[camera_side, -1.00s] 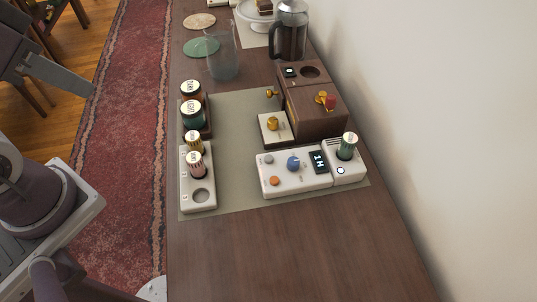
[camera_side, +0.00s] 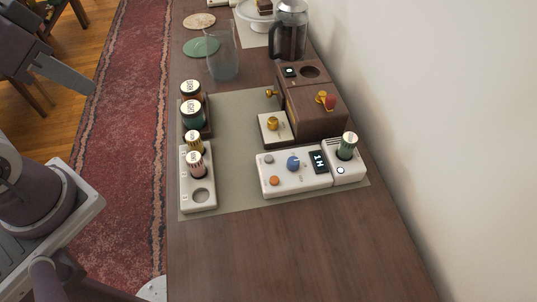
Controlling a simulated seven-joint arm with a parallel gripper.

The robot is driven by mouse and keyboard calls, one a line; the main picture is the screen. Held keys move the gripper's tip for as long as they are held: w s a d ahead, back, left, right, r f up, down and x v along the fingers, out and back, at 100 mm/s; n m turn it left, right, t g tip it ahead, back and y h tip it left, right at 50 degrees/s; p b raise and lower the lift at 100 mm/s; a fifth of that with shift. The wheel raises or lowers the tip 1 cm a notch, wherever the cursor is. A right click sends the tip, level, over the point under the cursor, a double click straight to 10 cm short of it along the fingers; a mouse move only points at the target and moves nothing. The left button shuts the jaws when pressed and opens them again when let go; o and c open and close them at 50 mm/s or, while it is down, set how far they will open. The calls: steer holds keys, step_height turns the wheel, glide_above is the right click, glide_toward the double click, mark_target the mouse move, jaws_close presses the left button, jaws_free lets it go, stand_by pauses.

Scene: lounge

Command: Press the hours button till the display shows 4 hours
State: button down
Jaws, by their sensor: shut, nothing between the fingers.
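A white control box (camera_side: 300,185) lies at the front right of the grey-green mat. Its dark display (camera_side: 318,161) reads 1H. A blue knob (camera_side: 293,163) sits left of the display. A grey button (camera_side: 269,159) and an orange button (camera_side: 274,181) are at the box's left end; their labels are too small to read, so I cannot tell which is the hours button. My gripper (camera_side: 88,89) is at the upper left, over the rug and clear of the table. Its fingers look closed and empty, far from the box.
A white rack (camera_side: 198,179) with vials stands at left. A brown machine (camera_side: 316,110), a glass pitcher (camera_side: 222,62) and a French press (camera_side: 289,30) stand behind. The front table is clear.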

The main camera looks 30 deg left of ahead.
steer(key=w+a+f+m+y, duration=0.2)
steer(key=w+y, duration=0.1)
steer(key=w, duration=0.3)
steer(key=m+t+h, duration=0.4)
steer(key=m+h, duration=0.1)
steer(key=m, duration=0.4)
glide_above(269, 158)
steer(key=s, duration=0.1)
step_height(269, 158, down, 10)
steer(key=shift+a, duration=0.1)
steer(key=shift+f, duration=4.4)
steer(key=shift+f, duration=0.15)
steer(key=shift+f, duration=0.25)
